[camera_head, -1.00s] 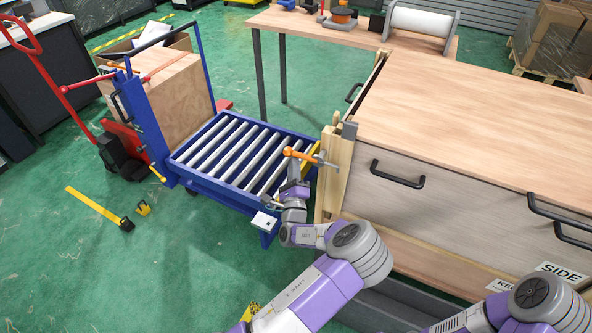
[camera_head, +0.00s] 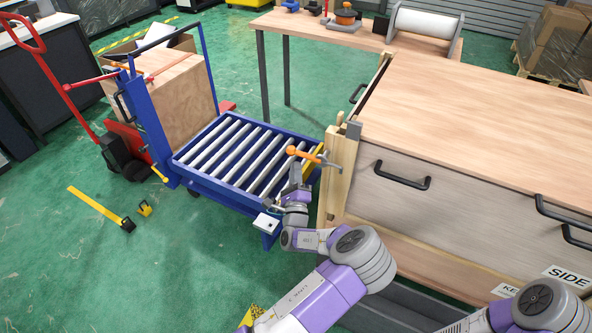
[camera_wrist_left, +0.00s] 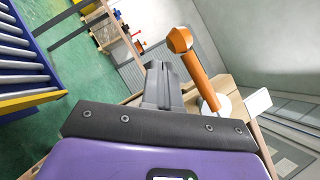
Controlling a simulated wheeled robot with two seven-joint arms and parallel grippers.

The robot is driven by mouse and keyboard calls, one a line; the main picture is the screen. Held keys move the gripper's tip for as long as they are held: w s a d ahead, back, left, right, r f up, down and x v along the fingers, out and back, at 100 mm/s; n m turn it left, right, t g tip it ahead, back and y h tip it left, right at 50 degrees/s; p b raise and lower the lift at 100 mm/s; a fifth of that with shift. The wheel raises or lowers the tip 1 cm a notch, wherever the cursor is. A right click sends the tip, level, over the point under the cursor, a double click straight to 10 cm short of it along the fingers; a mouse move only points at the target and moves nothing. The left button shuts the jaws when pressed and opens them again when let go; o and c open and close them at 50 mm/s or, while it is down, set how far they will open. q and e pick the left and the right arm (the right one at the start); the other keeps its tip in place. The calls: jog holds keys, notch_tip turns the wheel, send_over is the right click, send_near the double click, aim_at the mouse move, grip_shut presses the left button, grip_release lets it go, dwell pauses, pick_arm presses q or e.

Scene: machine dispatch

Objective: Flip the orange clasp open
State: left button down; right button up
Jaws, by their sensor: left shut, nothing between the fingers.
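The orange clasp (camera_head: 304,154) is a lever with a rounded knob end, on a grey metal mount (camera_head: 329,163) at the wooden post on the crate's left corner. In the head view it points left, over the roller cart's edge. In the left wrist view the clasp (camera_wrist_left: 199,75) stands up at a slant, just right of the fingers. My left gripper (camera_head: 295,172) is shut and empty, just below the clasp's knob end; its fingers also show in the left wrist view (camera_wrist_left: 162,82). Whether they touch the clasp is unclear. My right gripper is out of view.
A blue roller cart (camera_head: 222,187) stands left of the large wooden crate (camera_head: 465,115) with black handles. A workbench (camera_head: 290,22) is behind. The green floor at lower left is mostly clear.

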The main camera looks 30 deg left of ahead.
pick_arm(q)
jog(key=s+f, duration=0.7)
jog(key=s, duration=0.1)
jog(key=shift+s+f, duration=0.35)
jog(key=shift+s, duration=0.05)
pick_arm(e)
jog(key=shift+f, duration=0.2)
